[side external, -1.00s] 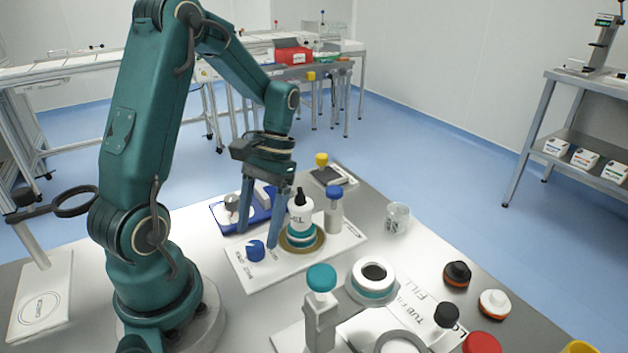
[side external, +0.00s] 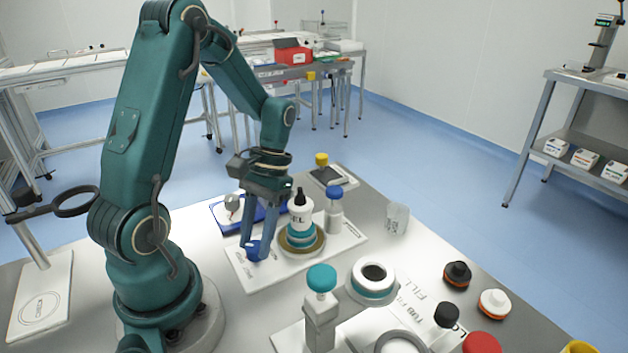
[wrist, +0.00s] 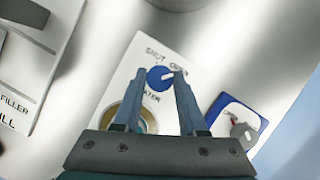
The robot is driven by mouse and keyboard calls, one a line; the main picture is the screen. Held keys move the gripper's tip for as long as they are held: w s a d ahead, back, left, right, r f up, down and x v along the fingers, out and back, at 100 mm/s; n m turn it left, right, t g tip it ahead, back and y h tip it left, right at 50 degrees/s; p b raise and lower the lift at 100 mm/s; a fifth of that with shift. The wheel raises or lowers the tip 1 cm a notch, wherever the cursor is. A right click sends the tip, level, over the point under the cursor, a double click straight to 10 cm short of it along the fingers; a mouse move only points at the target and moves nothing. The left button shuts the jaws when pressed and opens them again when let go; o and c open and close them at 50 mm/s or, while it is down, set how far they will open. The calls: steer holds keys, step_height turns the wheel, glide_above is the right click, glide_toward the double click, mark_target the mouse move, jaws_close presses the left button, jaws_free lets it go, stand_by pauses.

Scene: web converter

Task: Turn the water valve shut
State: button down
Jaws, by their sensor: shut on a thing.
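The water valve is a blue round knob (side external: 256,251) on a white plate (side external: 262,285) in the side external view. In the wrist view the gripper's fingertips (wrist: 160,76) are on either side of the knob. The fingers hide part of the knob's sides.
A white dropper bottle (side external: 301,215) stands on a gold-rimmed round base (side external: 302,252) just right of the fingers. A blue-capped bottle (side external: 334,212) is behind it. A blue tray (side external: 226,217) lies behind my gripper. A clear beaker (side external: 397,219) stands at the right.

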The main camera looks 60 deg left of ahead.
steer(key=n+h, duration=0.1)
steer(key=n, duration=0.2)
steer(key=shift+a+n+t, duration=0.15)
steer(key=shift+n+t, duration=0.25)
steer(key=n+t+h, duration=0.1)
steer(key=n, duration=0.3)
steer(key=shift+s+r, duration=0.1)
steer(key=shift+s, duration=0.05)
steer(key=n+t, duration=0.1)
steer(key=n, duration=0.3)
steer(key=shift+s+a+t, duration=0.1)
steer(key=shift+t, duration=0.3)
steer(key=shift+n+t, duration=0.8)
steer(key=shift+n, duration=1.1)
steer(key=shift+c, duration=2.3)
jaws_free()
